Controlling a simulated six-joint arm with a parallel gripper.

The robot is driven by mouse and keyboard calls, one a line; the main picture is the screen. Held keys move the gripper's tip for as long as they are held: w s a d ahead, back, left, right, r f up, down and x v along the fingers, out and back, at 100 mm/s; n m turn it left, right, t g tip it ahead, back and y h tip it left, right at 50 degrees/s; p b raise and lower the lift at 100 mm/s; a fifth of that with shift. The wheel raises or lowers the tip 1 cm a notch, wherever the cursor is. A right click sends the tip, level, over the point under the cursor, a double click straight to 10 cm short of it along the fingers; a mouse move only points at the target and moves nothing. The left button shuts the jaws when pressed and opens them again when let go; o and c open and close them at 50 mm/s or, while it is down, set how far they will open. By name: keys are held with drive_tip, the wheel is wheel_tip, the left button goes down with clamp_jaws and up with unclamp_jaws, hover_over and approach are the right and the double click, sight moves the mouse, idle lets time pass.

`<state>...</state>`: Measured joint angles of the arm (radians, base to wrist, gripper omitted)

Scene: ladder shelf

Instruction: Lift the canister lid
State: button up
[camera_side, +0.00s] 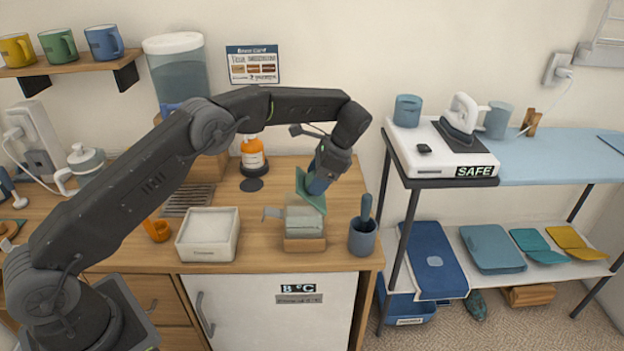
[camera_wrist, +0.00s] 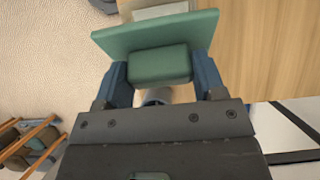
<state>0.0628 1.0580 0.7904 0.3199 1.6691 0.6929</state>
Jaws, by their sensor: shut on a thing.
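The green canister lid (camera_side: 312,197) is tilted above the canister in the side view. In the wrist view the lid (camera_wrist: 190,34) is a flat green plate with a block-shaped knob (camera_wrist: 160,64). My gripper (camera_side: 318,184) is shut on the knob, with a blue finger on each side of it, also in the wrist view (camera_wrist: 160,75). The canister (camera_side: 303,221) is a pale, see-through square jar on a wooden base (camera_side: 304,244). One side of the lid looks close to the canister's rim; I cannot tell if they touch.
A blue cup with a handle sticking out (camera_side: 362,236) stands just right of the canister, near the counter's edge. A white box (camera_side: 208,236) stands to its left. An orange bottle (camera_side: 252,152) is behind. The ironing table (camera_side: 540,160) lies right, across a gap.

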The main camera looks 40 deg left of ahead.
drive_tip(key=shift+w+d+g+y, duration=0.2)
drive_tip(key=shift+d+g+y, duration=0.05)
drive_tip(key=shift+g+y, duration=0.05)
drive_tip(key=shift+w+d, duration=0.1)
idle(0.3)
drive_tip(key=o, duration=1.3)
drive_tip(key=shift+r, duration=0.1)
drive_tip(key=shift+r, duration=0.2)
wheel_tip(320, 180, up, 4)
drive_tip(key=shift+f, duration=0.15)
drive_tip(key=s+a+r, duration=0.1)
drive_tip(key=a+r, duration=0.1)
drive_tip(key=a, duration=0.1)
drive_tip(key=s+a+r, duration=0.2)
drive_tip(key=a, duration=0.2)
drive_tip(key=s+a+r, duration=0.2)
drive_tip(key=a, duration=0.1)
drive_tip(key=shift+s+a+r, duration=0.2)
drive_tip(key=shift+r, duration=0.2)
